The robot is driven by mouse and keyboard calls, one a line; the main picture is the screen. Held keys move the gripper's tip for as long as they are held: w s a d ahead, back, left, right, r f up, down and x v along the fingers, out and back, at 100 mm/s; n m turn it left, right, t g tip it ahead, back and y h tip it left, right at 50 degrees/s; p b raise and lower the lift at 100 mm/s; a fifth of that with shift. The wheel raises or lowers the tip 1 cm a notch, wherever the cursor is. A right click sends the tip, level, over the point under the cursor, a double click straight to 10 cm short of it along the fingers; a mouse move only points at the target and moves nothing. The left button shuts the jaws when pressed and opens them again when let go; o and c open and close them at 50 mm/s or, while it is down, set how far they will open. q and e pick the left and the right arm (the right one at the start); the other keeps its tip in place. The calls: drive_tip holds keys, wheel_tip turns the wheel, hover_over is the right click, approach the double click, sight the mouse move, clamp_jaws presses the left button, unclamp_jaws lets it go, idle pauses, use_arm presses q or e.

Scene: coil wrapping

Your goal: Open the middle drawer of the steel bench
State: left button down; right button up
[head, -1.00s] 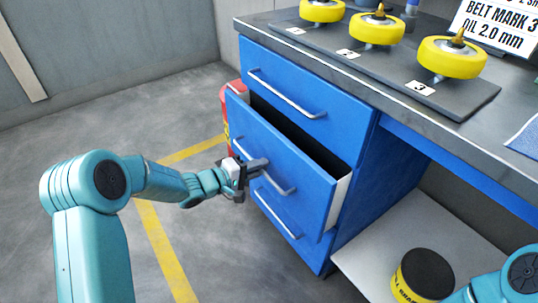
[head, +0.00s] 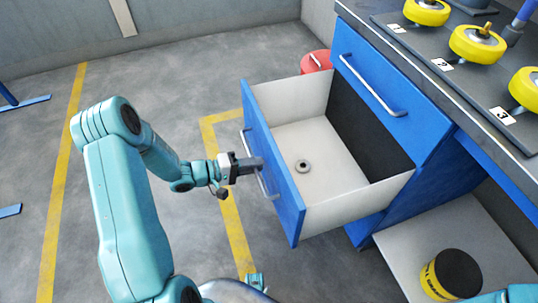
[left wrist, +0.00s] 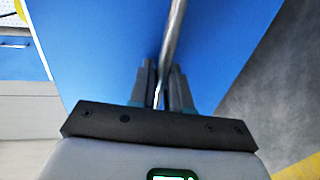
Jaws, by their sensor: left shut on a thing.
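The middle drawer (head: 272,180) of the steel bench (head: 400,120) stands pulled far out, with its blue front, pale inside walls and floor in view. A small grey ring-shaped part (head: 303,166) lies on the drawer floor. My left gripper (head: 252,165) is at the drawer front, shut on its metal bar handle (head: 265,186). In the left wrist view the handle (left wrist: 174,40) runs between the two dark fingers (left wrist: 162,88), against the blue front. My right gripper is not in view; only a bit of teal arm shows at the lower right.
The top drawer (head: 385,95) is shut. Several yellow wheels (head: 477,45) stand on a numbered board on the bench top. A black and yellow tin (head: 451,274) is on the low shelf (head: 430,235). A red container (head: 315,61) stands behind the drawer.

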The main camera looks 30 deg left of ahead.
use_arm(q)
drive_tip(key=shift+f+p+v, duration=0.2)
drive_tip(key=shift+p+v, duration=0.1)
drive_tip(key=shift+v, duration=0.85)
drive_tip(key=shift+s, duration=0.1)
drive_tip(key=c, duration=1.3)
unclamp_jaws()
drive_tip(key=shift+c, duration=0.2)
drive_tip(key=shift+a, duration=0.1)
drive_tip(key=p+v, duration=0.3)
drive_tip(key=v, duration=1.3)
drive_tip(key=shift+s, duration=0.15)
